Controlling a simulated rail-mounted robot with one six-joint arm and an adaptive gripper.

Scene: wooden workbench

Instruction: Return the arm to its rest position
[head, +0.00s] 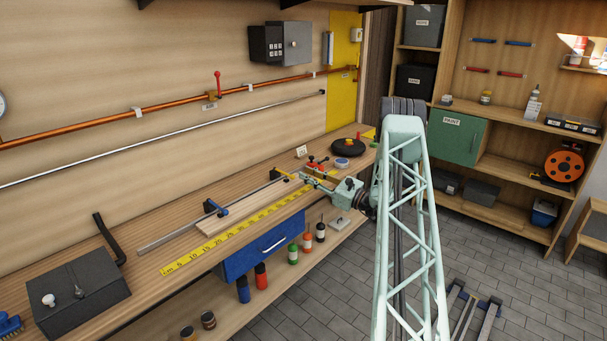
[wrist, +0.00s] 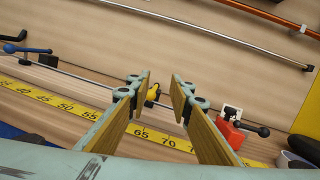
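My gripper (head: 308,180) is over the workbench (head: 150,248), at the right part of the bench near the far end of the long clamp bar. In the wrist view my gripper (wrist: 162,84) shows two fingers with tan pads, spread apart with nothing held between them. A small yellow part (wrist: 153,92) of the bar clamp shows beyond the gap. My pale green arm reaches across the head view to the bench. Whether the fingers touch anything below cannot be told.
A red toggle clamp (head: 316,163) is close to the fingers; it also shows in the wrist view (wrist: 229,133). A yellow measuring tape (head: 225,236) runs along the bench. A black round turntable (head: 348,147) is behind. A dark box (head: 82,295) stands at the left. The floor is mostly clear.

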